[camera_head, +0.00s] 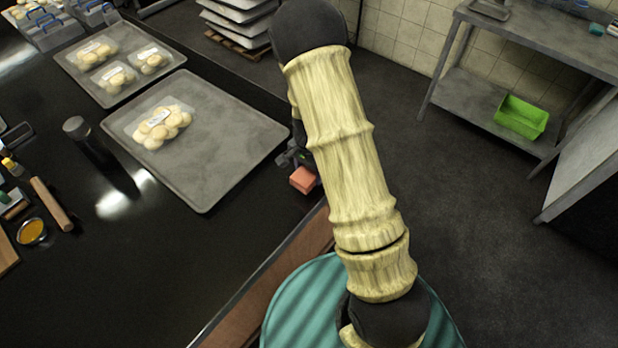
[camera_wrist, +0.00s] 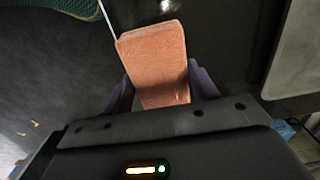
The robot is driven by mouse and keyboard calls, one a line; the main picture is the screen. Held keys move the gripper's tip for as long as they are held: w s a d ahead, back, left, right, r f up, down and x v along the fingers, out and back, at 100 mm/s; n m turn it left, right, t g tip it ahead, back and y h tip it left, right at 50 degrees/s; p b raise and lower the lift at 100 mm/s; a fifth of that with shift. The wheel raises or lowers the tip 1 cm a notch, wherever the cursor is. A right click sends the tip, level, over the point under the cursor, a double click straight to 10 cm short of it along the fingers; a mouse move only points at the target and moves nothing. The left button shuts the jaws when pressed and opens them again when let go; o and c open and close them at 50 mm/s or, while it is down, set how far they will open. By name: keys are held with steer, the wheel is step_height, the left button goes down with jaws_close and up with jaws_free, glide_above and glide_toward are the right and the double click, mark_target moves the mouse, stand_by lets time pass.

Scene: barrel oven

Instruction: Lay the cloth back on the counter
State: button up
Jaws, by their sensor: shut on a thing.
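The cloth (camera_head: 303,180) is a small salmon-orange folded pad. My gripper (camera_head: 299,158) is shut on it at the near right edge of the black counter (camera_head: 70,280). In the wrist view the cloth (camera_wrist: 152,55) sticks out between the two purple fingers of my gripper (camera_wrist: 162,88). Its far end shows over the dark counter top, close to the counter's edge. I cannot tell whether it touches the counter. My arm hides part of the gripper in the head view.
A grey tray (camera_head: 225,150) with a bag of dough balls (camera_head: 160,125) lies left of the cloth. A second tray (camera_head: 85,75) lies behind it. A dark cylinder (camera_head: 77,129) stands further left. The counter's front middle is bare. A steel table (camera_head: 560,45) stands right.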

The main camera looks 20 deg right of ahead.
mark_target(309, 178)
step_height(309, 178, down, 4)
steer(key=shift+f, duration=0.1)
steer(key=o, duration=0.9)
steer(key=shift+c, duration=0.2)
step_height(309, 178, up, 12)
steer(key=shift+r+b, duration=0.1)
steer(key=shift+b, duration=0.35)
stand_by(0.4)
